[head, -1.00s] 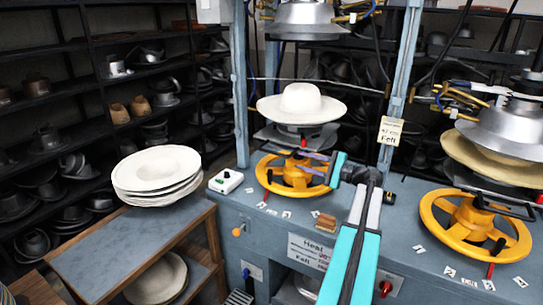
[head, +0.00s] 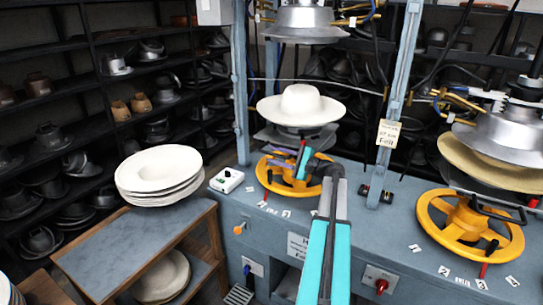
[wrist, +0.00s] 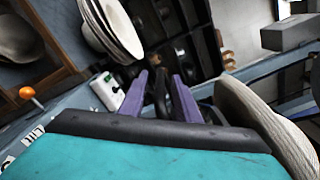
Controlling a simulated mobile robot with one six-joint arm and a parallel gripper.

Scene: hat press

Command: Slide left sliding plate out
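The left sliding plate (head: 268,138) is a grey plate low under a cream felt hat (head: 300,108) at the left press, above an orange handwheel (head: 272,184). My gripper (head: 280,158) is in front of the plate, over the wheel, with its purple fingers pointing left. In the wrist view the fingers (wrist: 160,76) are apart, with a dark shape between them that I cannot identify. The hat's brim (wrist: 250,105) is close on the right there. My arm hides part of the wheel, and I cannot make out the plate's handle or any contact with it.
A stack of white hats (head: 160,172) stands on a side table (head: 105,250) at left. A control box (head: 227,180) with a green button sits left of the wheel. A blue post (head: 395,100) stands right of the hat, with the right press and its orange wheel (head: 425,215) beyond.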

